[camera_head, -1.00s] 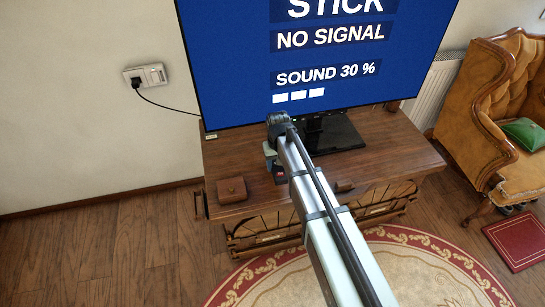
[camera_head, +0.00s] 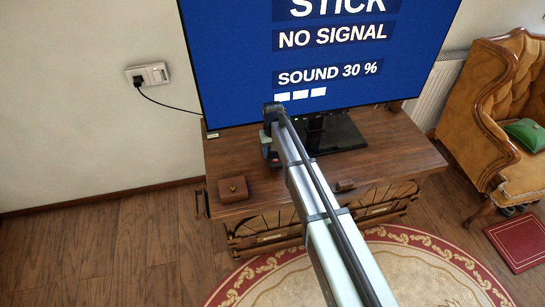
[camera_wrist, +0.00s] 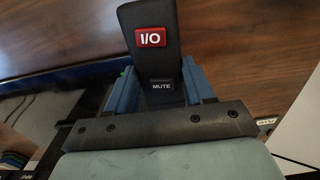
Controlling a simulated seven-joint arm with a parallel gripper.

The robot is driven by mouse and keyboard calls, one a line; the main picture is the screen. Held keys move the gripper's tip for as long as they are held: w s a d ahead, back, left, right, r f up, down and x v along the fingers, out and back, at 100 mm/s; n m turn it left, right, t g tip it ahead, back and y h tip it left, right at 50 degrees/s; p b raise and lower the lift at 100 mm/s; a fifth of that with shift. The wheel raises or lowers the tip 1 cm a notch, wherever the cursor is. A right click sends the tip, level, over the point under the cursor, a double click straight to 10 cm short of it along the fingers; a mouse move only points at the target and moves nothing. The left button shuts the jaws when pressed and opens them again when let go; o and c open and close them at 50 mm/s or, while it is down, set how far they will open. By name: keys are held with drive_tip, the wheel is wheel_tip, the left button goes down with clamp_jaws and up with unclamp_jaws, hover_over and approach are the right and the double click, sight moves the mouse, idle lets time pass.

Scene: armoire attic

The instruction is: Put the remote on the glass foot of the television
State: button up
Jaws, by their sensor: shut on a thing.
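The remote (camera_wrist: 157,62) is black, with a red I/O button and a MUTE button, and my gripper (camera_wrist: 160,88) is shut on it in the wrist view. In the head view my gripper (camera_head: 271,152) is above the wooden cabinet top, in front of the television (camera_head: 240,60). The remote is mostly hidden by my arm there; a small dark and red bit shows at the gripper. The television's glossy black foot (camera_head: 338,134) stands on the cabinet, to the right of my gripper and partly behind my arm.
The wooden cabinet (camera_head: 226,160) carries a small brown box (camera_head: 233,189) at front left and a small brown object (camera_head: 345,185) at front right. The cabinet top is bare to the right of the foot. A leather armchair (camera_head: 500,110) stands at right.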

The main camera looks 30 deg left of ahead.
sight(273, 152)
wheel_tip(273, 152, down, 4)
drive_tip(key=shift+r, duration=0.25)
drive_tip(key=shift+w+a+f, duration=0.1)
drive_tip(key=shift+w+f, duration=0.05)
drive_tip(key=shift+f, duration=0.05)
drive_tip(key=shift+f, duration=0.1)
drive_tip(key=o, duration=1.1)
wheel_tip(273, 152, up, 11)
drive_tip(key=shift+r, duration=0.6)
drive_tip(key=c, duration=0.3)
